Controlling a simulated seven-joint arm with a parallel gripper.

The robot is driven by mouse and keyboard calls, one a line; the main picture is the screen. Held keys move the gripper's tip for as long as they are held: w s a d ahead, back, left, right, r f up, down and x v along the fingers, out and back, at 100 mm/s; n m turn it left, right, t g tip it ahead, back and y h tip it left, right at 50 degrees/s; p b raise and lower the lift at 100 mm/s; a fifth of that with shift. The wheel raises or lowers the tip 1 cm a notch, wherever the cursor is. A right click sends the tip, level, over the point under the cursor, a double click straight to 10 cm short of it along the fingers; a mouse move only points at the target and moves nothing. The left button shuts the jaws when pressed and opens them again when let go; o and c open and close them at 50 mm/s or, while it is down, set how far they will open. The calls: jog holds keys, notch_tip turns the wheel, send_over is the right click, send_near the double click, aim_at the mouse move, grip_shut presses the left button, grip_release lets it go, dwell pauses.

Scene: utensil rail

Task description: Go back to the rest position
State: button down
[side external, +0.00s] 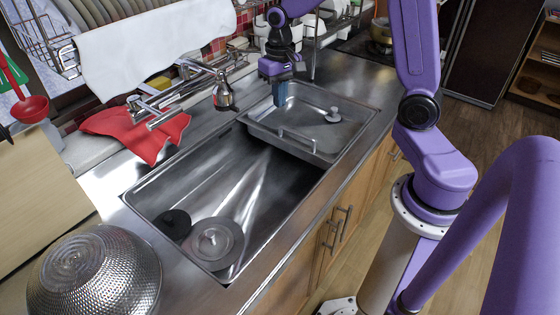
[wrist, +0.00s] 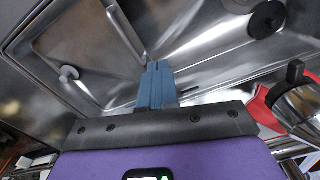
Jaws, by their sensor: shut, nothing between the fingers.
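My gripper (side external: 281,96) hangs over the back of the smaller, raised basin in the side external view, pointing down. In the wrist view its blue fingers (wrist: 156,88) are together and hold nothing. The arm reaches over from the right. I cannot tell how far the fingertips are above the basin floor.
The metal sink (side external: 250,190) holds a dark plug and a round drain piece (side external: 214,242). The raised basin (side external: 300,125) has a stopper (side external: 332,115). The faucet (side external: 222,95) stands left of my gripper. A red cloth (side external: 140,130) and a steel colander (side external: 95,280) lie left.

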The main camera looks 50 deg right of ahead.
jog(key=s+a+r+n, duration=0.3)
jog(key=s+a+n, duration=0.6)
jog(key=s, duration=0.4)
jog(key=s+a+n, duration=0.1)
jog(key=s+n, duration=0.5)
jog(key=s, duration=0.6)
jog(key=shift+s+a+n, duration=0.2)
jog(key=shift+s+n, duration=0.05)
jog(key=shift+n, duration=0.15)
